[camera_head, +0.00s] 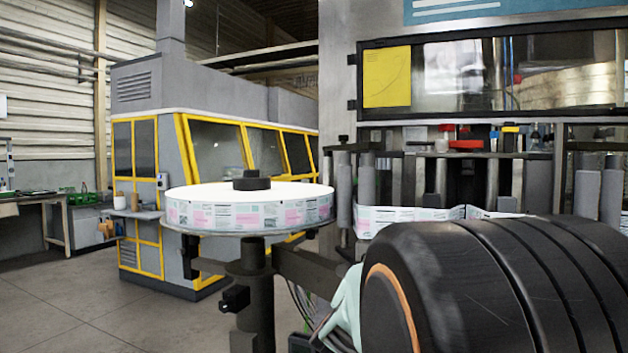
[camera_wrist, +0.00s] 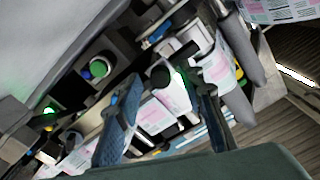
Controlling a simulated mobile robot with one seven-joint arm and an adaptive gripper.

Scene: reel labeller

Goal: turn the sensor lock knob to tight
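In the wrist view my gripper (camera_wrist: 165,81) is open, with two dark fingers set apart and pointing into the machine. A small black round knob (camera_wrist: 160,76) shows between the fingertips; it looks like the sensor lock knob, but I cannot be sure. I see no contact between the fingers and the knob, and cannot read its setting or any marking. The printed label web (camera_wrist: 168,102) runs behind the fingers. In the head view my gripper and the knob cannot be made out; my large dark arm link covers the lower right.
A label reel (camera_head: 250,205) sits on a post at the left of the labeller. Grey rollers (camera_head: 367,190) carry the web (camera_head: 400,217) beside it. In the wrist view a green-lit round button (camera_wrist: 99,68) lies left of the fingers. Open floor (camera_head: 70,310) lies at lower left.

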